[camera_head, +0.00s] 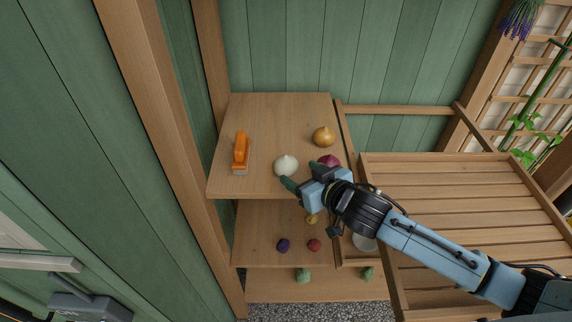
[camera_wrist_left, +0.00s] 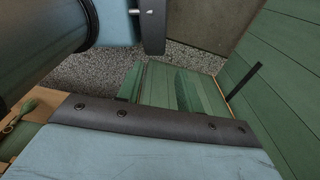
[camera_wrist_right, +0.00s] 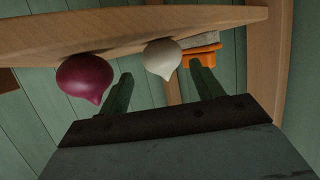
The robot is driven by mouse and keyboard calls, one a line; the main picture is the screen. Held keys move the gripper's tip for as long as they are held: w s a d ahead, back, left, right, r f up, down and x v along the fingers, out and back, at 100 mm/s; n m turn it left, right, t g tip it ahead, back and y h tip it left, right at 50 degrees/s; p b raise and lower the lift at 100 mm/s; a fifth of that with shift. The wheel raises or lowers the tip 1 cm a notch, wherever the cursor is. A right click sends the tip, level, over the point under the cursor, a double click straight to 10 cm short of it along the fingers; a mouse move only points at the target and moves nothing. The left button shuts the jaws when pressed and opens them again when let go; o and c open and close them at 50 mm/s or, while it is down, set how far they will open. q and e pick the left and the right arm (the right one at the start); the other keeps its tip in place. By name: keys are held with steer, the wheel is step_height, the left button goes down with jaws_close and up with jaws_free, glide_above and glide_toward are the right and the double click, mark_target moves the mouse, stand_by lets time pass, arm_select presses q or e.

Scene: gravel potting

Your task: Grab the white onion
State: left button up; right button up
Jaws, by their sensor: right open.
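The white onion (camera_head: 286,166) sits on the top wooden shelf near its front edge, beside a purple onion (camera_head: 329,161). My right gripper (camera_head: 300,177) is open and empty at the shelf's front edge, just in front of the white onion. In the right wrist view the white onion (camera_wrist_right: 162,58) appears between the two spread green fingers, beyond their tips, with the purple onion (camera_wrist_right: 85,76) to the left. My left gripper (camera_wrist_left: 160,88) shows only in its own wrist view, with green fingers apart and nothing between them.
A yellow onion (camera_head: 323,136) lies farther back on the top shelf (camera_head: 270,112). An orange-handled brush (camera_head: 241,152) lies at its left. Lower shelves hold several small vegetables. A slatted wooden surface (camera_head: 470,200) is at the right, under my right arm. Green walls enclose the shelves.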

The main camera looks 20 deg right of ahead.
mark_target(292, 170)
steer(key=shift+x, duration=2.7)
steer(key=shift+a, duration=0.1)
steer(key=shift+s, duration=0.1)
steer(key=c, duration=0.8)
